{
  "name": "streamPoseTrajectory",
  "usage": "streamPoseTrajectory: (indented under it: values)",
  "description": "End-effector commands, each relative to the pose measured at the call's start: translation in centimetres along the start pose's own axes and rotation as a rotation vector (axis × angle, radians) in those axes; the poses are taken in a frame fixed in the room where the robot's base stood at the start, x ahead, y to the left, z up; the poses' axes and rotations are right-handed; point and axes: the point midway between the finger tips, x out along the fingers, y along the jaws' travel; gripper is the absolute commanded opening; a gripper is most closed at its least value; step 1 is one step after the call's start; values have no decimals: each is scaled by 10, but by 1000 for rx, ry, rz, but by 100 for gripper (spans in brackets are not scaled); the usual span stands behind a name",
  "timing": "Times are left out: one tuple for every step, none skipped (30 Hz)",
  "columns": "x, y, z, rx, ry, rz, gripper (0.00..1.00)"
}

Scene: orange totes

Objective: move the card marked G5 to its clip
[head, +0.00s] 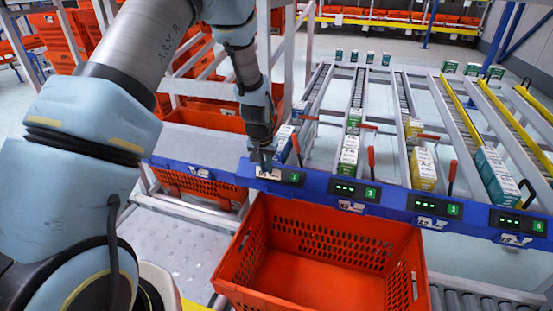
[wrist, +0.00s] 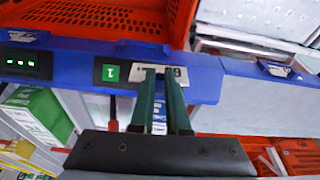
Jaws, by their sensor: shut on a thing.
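My gripper (head: 263,160) is at the blue front rail, left of the green number 1 label in the head view. Its fingers are shut on a pale card (head: 268,174), which lies against the rail face. In the wrist view, the two dark green fingers of the gripper (wrist: 159,73) cross the card (wrist: 140,75) and hide its middle, so I cannot read its full mark. I cannot tell whether it sits in a clip. Another card (head: 200,172) is on the rail further left; it also shows at the right of the wrist view (wrist: 275,70).
An empty orange tote (head: 330,235) stands below the rail (head: 312,182). More cards (head: 350,206) hang under displays to the right. Roller lanes with cartons (head: 422,168) and red levers (head: 371,160) rise behind the rail. Another orange tote (head: 200,187) is at left.

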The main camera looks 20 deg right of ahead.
Motion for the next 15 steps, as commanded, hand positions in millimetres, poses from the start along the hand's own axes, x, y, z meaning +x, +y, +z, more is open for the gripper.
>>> streamPoseTrajectory:
  values:
    - [-4,12,-6,20,-2,5,0]
    - [-6,18,-7,29,-4,7,0]
    - [-7,23,-9,38,-7,10,0]
    - [-8,26,-10,43,-8,11,0]
    - [-8,28,-11,46,-9,12,0]
    - [-8,31,-11,50,-10,13,0]
    - [-8,32,-12,51,-11,13,0]
    - [-8,32,-11,52,-11,13,0]
    - [-7,32,-11,52,-11,13,0]
    - [-6,32,-11,52,-12,13,0]
    - [-5,32,-11,52,-11,13,0]
    - [-4,32,-10,51,-11,13,0]
    - [-3,32,-10,51,-11,13,0]
    - [-2,32,-10,51,-11,13,0]
    - [0,32,-9,51,-11,13,0]
